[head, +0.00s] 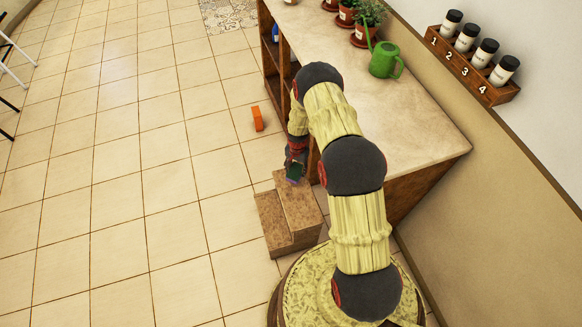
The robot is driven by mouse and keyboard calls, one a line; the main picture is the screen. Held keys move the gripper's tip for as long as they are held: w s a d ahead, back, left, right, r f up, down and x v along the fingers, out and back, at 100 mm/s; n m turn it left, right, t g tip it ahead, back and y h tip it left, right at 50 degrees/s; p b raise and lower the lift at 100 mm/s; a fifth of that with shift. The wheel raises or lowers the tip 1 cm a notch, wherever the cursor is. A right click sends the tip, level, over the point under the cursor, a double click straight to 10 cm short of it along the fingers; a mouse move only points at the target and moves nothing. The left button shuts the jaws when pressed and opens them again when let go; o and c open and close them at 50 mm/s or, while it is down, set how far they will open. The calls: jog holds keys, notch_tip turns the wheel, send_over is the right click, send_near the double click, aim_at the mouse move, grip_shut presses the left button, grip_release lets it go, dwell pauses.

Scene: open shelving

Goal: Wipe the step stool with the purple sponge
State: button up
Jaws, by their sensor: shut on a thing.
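The step stool (280,231) is brown, with two levels, and stands on the floor beside the open shelving. My gripper (294,176) is low over the far end of the stool's upper step. A small patch of purple, the purple sponge (292,181), shows at the gripper's tip, and the gripper is shut on it. The sponge is close to the step's surface, but I cannot tell whether it touches. My arm hides part of the shelving side behind the stool.
The open shelving (420,130) runs along the right, with a green watering can (384,60) and potted plants (366,22) on top. A wall rack (465,62) holds several jars. An orange block (257,118) lies on the floor beyond the stool.

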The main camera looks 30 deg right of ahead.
jog(key=shift+r+p, duration=0.55)
jog(key=shift+r, duration=0.8)
jog(key=shift+d, duration=0.1)
